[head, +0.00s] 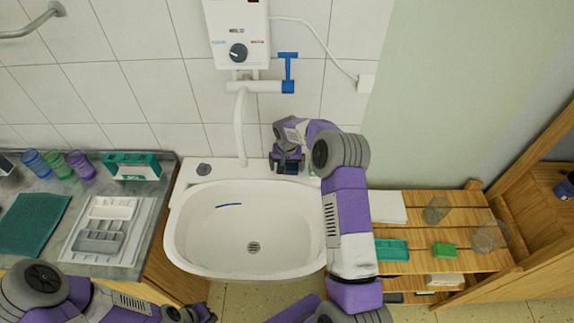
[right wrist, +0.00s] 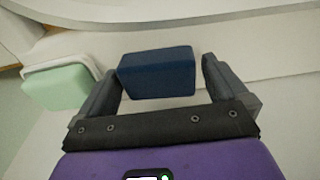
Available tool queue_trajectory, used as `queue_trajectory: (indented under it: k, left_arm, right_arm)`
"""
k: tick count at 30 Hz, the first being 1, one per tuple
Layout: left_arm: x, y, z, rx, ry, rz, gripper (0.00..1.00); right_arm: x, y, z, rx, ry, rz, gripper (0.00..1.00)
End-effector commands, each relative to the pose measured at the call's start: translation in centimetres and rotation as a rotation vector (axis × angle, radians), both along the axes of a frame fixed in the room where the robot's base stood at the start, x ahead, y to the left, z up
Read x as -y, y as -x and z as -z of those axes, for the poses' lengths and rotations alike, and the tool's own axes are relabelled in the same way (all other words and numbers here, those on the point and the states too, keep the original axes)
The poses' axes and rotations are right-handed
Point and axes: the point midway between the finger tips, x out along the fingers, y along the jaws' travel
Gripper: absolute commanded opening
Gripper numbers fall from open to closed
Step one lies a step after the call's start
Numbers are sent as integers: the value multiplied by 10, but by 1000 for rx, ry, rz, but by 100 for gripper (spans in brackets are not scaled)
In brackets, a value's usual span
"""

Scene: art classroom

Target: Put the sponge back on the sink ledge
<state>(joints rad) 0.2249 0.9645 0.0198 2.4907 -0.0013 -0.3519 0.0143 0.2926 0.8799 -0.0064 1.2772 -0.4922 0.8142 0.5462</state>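A dark blue block, which looks like the sponge (right wrist: 157,75), sits on the white sink ledge (head: 225,170) behind the basin. In the right wrist view it lies between the fingertips of my right gripper (right wrist: 160,82). The fingers are apart, with a gap on its right side; whether the left finger touches it is unclear. In the head view my right gripper (head: 288,164) points down at the ledge and mostly hides the block. My left gripper (head: 195,313) is low at the bottom edge, left of centre, and cut off; its fingers are unclear.
A pale green block (right wrist: 57,86) on a white dish stands beside the right gripper. The white basin (head: 205,250) is empty apart from a blue mark.

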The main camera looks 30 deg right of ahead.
Motion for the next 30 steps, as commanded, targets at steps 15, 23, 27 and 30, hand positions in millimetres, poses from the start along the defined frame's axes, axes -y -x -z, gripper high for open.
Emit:
queue_trajectory:
  k: [15,23,27,30]
  left_arm:
    - [0,0,-8,0,0,0,0]
    - [0,0,-10,0,0,0,0]
    - [0,0,-10,0,0,0,0]
    - [0,0,-10,0,0,0,0]
  right_arm:
    - [-3,5,-56,2,1,0,100]
    - [-4,8,-78,-1,1,-1,100]
    - [-4,8,-78,-1,0,0,100]
    - [-4,8,-78,-1,1,0,100]
